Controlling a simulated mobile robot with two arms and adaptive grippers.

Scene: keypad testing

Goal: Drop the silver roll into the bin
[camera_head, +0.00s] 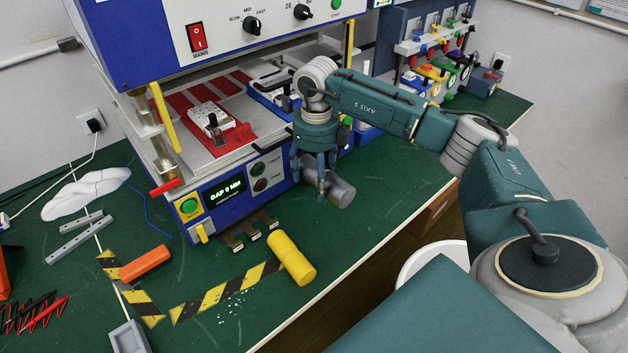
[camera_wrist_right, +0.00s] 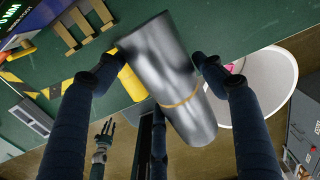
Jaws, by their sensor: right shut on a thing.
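The silver roll (camera_head: 341,192) is held by my right gripper (camera_head: 322,186) above the green bench, near its front edge. In the right wrist view the silver roll (camera_wrist_right: 165,75), with a thin orange band, lies between the dark fingers of my right gripper (camera_wrist_right: 160,75). The white round bin (camera_head: 418,262) stands below the bench front, mostly hidden behind my right arm. In the right wrist view the bin (camera_wrist_right: 284,75) shows to the right of the roll, with something pink inside. My left gripper (camera_wrist_right: 101,135) shows small at the bottom, fingers spread and empty.
A yellow roll (camera_head: 292,258) lies on the bench (camera_head: 240,325) across black-yellow tape. The blue press machine (camera_head: 235,185) stands close behind my right gripper. An orange block (camera_head: 145,262) and grey bars lie left. The bench front edge slopes down toward the lower left.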

